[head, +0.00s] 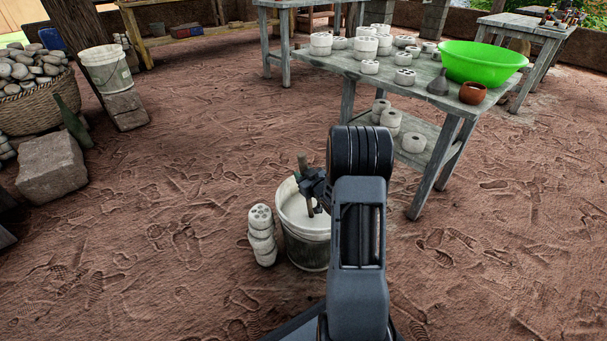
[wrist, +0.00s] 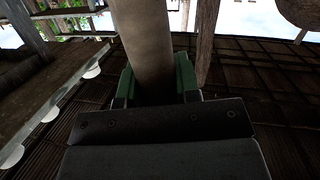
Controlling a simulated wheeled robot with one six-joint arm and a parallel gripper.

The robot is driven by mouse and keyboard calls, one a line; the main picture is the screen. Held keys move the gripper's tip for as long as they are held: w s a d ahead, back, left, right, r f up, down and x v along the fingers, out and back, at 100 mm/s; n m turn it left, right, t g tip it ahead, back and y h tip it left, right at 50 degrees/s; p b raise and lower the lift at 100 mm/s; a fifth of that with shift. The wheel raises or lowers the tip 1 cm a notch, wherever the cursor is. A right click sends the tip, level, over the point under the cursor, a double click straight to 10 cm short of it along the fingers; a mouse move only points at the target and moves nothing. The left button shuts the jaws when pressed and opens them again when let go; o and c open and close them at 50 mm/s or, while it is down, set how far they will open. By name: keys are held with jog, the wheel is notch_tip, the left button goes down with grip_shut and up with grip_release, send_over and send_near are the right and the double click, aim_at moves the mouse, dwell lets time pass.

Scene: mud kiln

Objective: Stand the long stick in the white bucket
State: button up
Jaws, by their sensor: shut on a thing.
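The white bucket (head: 308,247) stands on the ground in front of me, its mouth open upward. My gripper (head: 311,186) is over the bucket's mouth and shut on the long stick (head: 303,164). The stick is close to upright, tilted slightly. Its top shows above the gripper, and its lower part shows below within the outline of the bucket's mouth. I cannot tell whether its lower end touches the bucket. In the wrist view the stick (wrist: 146,45) runs between the green fingers of my gripper (wrist: 158,88). My arm hides the bucket's right side.
A stack of pale perforated pieces (head: 262,236) stands close to the bucket's left. A table (head: 345,66) with a green bowl (head: 481,63) and clay pieces is behind. Another whitish bucket (head: 106,70) stands on blocks at the far left. The ground left of the stack is clear.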

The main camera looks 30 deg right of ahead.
jog(key=shift+f, duration=4.4)
jog(key=o, duration=1)
jog(key=r+p, duration=0.3)
jog(key=r, duration=0.1)
jog(key=shift+s+r, duration=0.2)
jog(key=s+a+r+p, duration=0.2)
jog(key=s+r+p, duration=0.1)
jog(key=s, duration=0.3)
jog(key=s+a+r+p, duration=0.3)
jog(key=s+r, duration=0.2)
jog(key=s, duration=0.1)
jog(key=shift+s+r, duration=0.3)
jog(key=shift+s, duration=0.05)
